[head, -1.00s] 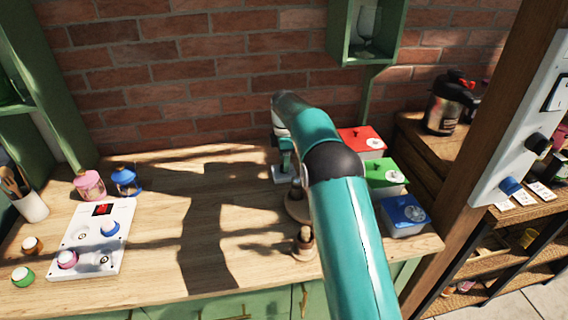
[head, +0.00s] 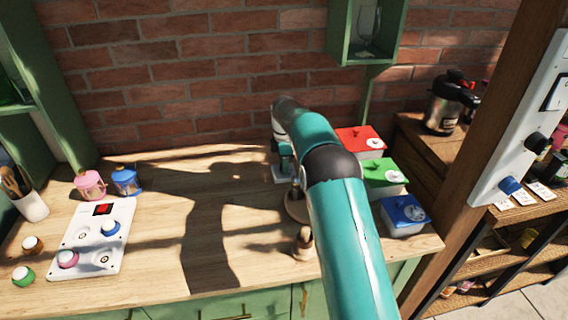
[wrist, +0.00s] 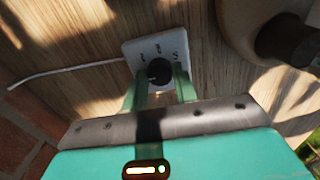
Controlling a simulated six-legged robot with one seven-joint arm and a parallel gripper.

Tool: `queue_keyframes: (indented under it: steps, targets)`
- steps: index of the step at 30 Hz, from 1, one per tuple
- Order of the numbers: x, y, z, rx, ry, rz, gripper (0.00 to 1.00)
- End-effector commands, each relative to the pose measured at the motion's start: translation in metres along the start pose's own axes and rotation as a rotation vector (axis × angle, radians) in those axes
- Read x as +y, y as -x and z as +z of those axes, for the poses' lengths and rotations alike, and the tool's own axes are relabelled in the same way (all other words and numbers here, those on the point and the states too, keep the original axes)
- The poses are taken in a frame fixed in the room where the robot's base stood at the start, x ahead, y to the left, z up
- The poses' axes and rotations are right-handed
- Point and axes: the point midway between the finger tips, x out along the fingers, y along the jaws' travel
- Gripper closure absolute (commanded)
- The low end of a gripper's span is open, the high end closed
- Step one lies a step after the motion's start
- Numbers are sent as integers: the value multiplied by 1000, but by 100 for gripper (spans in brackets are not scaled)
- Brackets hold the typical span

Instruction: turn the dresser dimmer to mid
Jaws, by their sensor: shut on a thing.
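The dresser dimmer is a small white plate with a round black knob (wrist: 159,73) in the wrist view. Dark marks are printed on the plate around the knob, and a white cable runs from its left side. My gripper (wrist: 158,86) has its green fingers on either side of the knob and is shut on it. The fingers hide part of the knob's sides. In the head view, the white plate (head: 284,177) shows on the wooden top below my gripper (head: 285,163), and the knob is hidden there.
Red (head: 360,138), green (head: 385,175) and blue (head: 404,214) lidded boxes stand further right.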

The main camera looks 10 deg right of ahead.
Motion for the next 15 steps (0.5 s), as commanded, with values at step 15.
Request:
queue_keyframes:
  steps: [15]
  targets:
    - [0, 1, 0, 0, -311, 0, 94]
